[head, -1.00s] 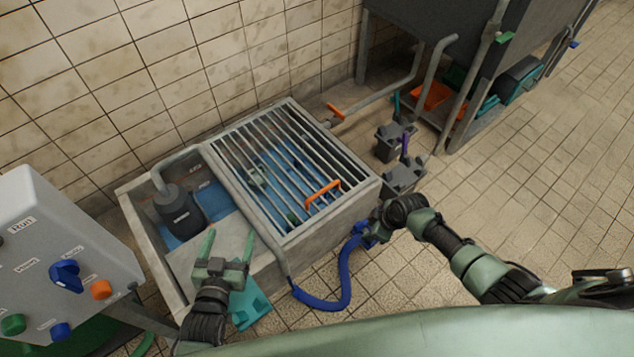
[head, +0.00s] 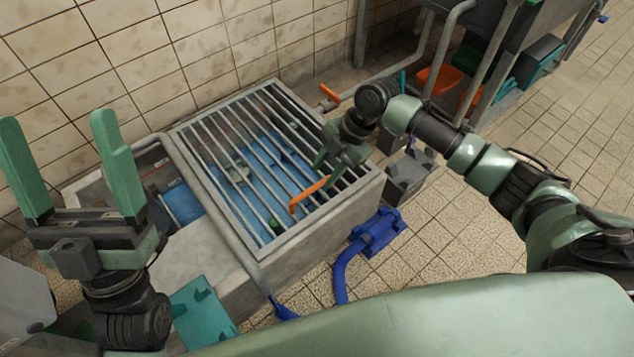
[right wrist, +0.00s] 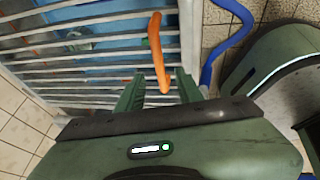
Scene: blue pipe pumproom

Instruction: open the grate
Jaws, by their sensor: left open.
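The grate (head: 222,147) is a grey barred frame lying flat and closed over a concrete pit in the head view. Its orange handle (head: 306,196) stands near the front right side. My right gripper (head: 334,166) is open at the handle's right end. In the right wrist view the handle (right wrist: 157,50) runs between the spread fingers of this gripper (right wrist: 158,78); I cannot tell whether they touch it. My left gripper (head: 75,165) is open and empty, raised at the left, left of the grate. The handle's right end is partly hidden in the head view.
A blue hose (head: 341,275) and blue fitting (head: 378,231) lie on the floor before the pit. A teal object (head: 203,312) is at the front left. A pipe with an orange lever (head: 329,92) is behind the grate.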

